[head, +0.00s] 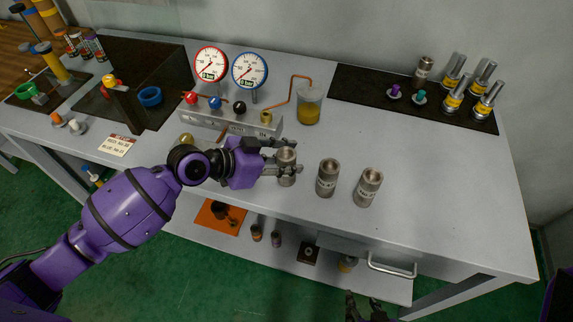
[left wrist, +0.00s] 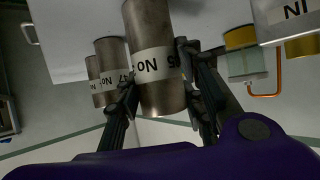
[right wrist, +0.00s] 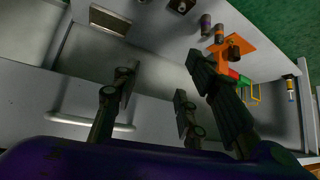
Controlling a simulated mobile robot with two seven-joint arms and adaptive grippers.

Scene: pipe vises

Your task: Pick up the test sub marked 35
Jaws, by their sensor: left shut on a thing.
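My left gripper (head: 284,158) is shut around a steel test sub (head: 287,170), the leftmost of three upright subs near the bench's front. In the left wrist view this sub (left wrist: 156,60) stands between the two fingers; its white label shows "No" and a partly hidden number, so I cannot read 35 for sure. The other two subs, the middle one (head: 327,177) and the right one (head: 368,187), stand apart to its right; one label in the left wrist view seems to read 47. My right gripper (right wrist: 150,100) is open and empty, in front of the bench.
A manifold block (head: 235,122) with two gauges stands behind my left gripper, beside a jar of amber liquid (head: 309,106). A black mat (head: 440,97) at the back right holds another sub and several fittings. A lower shelf (head: 290,255) holds small parts. The bench's front right is clear.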

